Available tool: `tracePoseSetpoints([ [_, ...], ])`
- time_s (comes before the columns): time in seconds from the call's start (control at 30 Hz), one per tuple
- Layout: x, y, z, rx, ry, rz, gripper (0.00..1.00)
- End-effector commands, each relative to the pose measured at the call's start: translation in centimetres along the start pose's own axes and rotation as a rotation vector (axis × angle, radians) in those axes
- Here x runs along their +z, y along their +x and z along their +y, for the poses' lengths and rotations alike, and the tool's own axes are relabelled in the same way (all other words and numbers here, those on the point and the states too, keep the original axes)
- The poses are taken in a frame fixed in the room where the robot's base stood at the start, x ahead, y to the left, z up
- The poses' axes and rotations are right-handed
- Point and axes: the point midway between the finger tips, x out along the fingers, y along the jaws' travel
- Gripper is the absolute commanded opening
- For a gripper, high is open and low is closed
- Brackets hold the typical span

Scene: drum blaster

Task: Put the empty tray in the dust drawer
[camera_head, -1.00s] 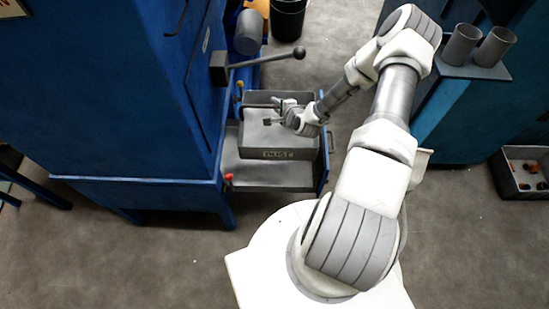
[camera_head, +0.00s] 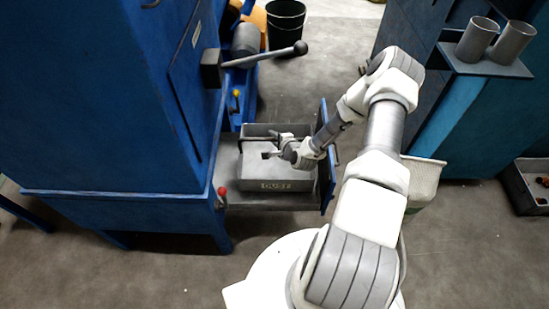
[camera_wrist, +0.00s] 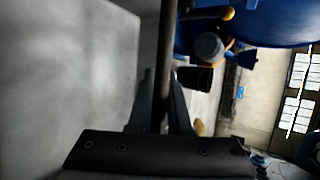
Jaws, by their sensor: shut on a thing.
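The grey metal tray (camera_head: 262,178), with a label on its near side, is in the middle of the head view, at the open dust drawer (camera_head: 228,160). The drawer's blue front panel (camera_head: 326,155) stands just right of the tray. I cannot tell whether the tray rests on the drawer floor or hangs slightly above it. My gripper (camera_head: 270,154) reaches in from the right and is shut on the tray's edge. In the wrist view, a thin dark edge runs between the fingers (camera_wrist: 162,102), and a broad grey tray surface (camera_wrist: 70,70) fills the left.
The blue machine (camera_head: 90,90) rises to the left, with a ball-ended lever (camera_head: 265,60) and red knob (camera_head: 222,191) near the drawer. A dark bucket (camera_head: 286,24) stands behind. A white basket (camera_head: 424,180) is right of my arm. Open floor (camera_head: 130,275) lies in front.

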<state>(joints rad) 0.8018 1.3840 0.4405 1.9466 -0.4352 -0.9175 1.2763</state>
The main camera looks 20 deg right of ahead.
Motion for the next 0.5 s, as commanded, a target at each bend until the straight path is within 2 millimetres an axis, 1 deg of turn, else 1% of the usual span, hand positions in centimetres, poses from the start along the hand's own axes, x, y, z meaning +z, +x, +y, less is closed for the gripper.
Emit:
tracePoseSetpoints([
  [0.03, -0.1, 0.6, 0.8, -0.004, -0.001, -0.002, 0.00],
  [0.1, -0.4, 1.1, 1.4, -0.005, -0.001, -0.001, 0.00],
  [0.33, -0.7, 1.8, 2.6, -0.004, 0.000, -0.001, 0.00],
  [0.5, -1.1, 3.0, 4.6, -0.004, -0.001, -0.002, 0.00],
])
